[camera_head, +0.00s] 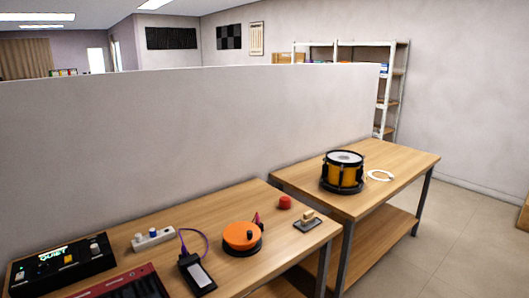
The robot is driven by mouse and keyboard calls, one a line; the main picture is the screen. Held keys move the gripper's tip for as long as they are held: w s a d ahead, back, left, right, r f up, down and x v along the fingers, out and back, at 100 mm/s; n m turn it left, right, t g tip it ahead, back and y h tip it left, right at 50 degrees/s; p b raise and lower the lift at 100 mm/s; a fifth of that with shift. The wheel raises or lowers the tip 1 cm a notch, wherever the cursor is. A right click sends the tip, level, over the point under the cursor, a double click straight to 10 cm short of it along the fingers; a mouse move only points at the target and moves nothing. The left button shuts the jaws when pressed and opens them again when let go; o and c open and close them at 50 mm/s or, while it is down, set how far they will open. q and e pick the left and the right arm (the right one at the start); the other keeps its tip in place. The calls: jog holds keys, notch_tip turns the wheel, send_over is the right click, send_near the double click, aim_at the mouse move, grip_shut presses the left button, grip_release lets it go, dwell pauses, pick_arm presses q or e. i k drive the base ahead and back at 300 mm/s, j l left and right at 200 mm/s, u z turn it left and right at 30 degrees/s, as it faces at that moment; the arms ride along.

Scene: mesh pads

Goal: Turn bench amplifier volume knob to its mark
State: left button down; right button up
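A black box with a lit green display reading "QUIET" (62,264) stands at the left end of the near bench; it looks like the bench amplifier. Its front has a small orange part (68,259) and a pale knob-like part (94,246) at its right end. A small light part (20,274) shows at its left end. I cannot tell which of these is the volume knob, and no mark is readable at this size. Neither of my grippers is in view.
The near bench also holds a red-edged keyboard (122,286), a white power strip (153,238), a black pedal (197,275), an orange round device (241,236), a red knob-like piece (285,202) and a small block on a plate (307,220). A drum (343,172) stands on the farther bench.

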aim_at(43, 266)
jog(key=u, duration=1.35)
jog(key=i+l, duration=0.8)
jog(key=l, duration=0.2)
jog(key=j+u, duration=0.05)
